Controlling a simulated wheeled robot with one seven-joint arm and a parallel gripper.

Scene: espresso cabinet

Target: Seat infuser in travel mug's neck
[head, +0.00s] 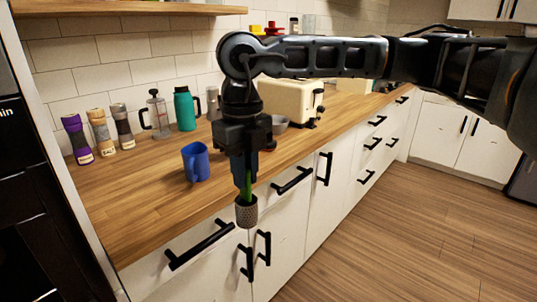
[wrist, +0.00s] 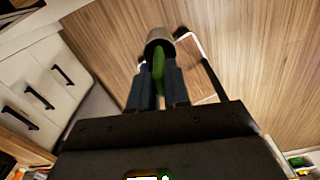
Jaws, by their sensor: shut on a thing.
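The infuser (head: 246,212), a grey mesh cup with a green stem, hangs upright below my gripper (head: 245,180). My gripper is shut on the green stem. The infuser is in front of the counter's front edge, over the drawers. In the wrist view the infuser (wrist: 160,34) shows past the fingertips (wrist: 158,78), with floor boards behind it. I cannot tell for sure which one is the travel mug.
A blue mug (head: 196,162) stands near the counter's front edge, left of my gripper. Further back are a glass press (head: 157,117), several spice grinders (head: 101,131) and a cream toaster (head: 291,98). The wooden counter (head: 140,205) is clear at the front left. Drawer handles (head: 200,246) stick out below.

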